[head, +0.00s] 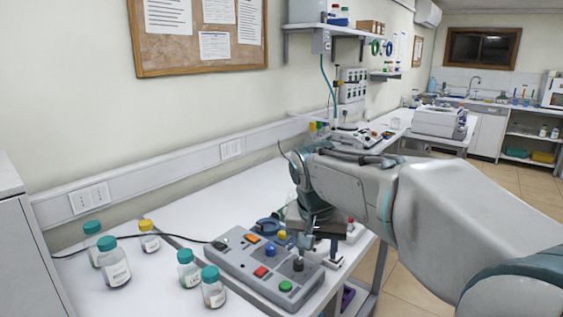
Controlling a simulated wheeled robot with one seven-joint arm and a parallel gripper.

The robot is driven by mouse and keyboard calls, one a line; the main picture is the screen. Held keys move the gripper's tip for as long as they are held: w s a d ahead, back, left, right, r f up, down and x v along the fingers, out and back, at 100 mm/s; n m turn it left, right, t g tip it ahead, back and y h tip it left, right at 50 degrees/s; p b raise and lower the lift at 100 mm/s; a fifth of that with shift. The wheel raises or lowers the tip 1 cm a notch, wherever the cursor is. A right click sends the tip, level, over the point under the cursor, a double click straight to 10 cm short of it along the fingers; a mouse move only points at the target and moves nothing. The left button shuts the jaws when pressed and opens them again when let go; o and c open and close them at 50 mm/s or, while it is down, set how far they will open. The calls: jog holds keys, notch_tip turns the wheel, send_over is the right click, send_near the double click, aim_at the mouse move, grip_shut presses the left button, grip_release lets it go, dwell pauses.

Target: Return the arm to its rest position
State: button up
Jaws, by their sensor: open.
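My arm (440,215) reaches in from the lower right of the head view, over the front edge of the bench. Its wrist end (315,185) hangs above the right part of the grey control box (235,272). My gripper (305,238) points down close to the box's black knob (298,264). It is open, and I see nothing held in it. The fingertips are small and partly hidden, so I cannot tell whether they touch the box.
Several bottles with teal caps (114,262) and a yellow-capped bottle (149,236) stand left of the box. A dark cable (155,234) runs to it. A wall shelf (335,30) is above the bench. The white bench top (215,205) behind the box is clear.

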jog(key=s+d+f+n+p, duration=0.1)
jog(key=s+d+f, duration=0.3)
jog(key=s, duration=0.5)
jog(key=s+d+f+n+y, duration=0.1)
jog(key=s+d+f, duration=0.3)
jog(key=s, duration=0.5)
jog(key=shift+p, duration=0.35)
dwell(0.4)
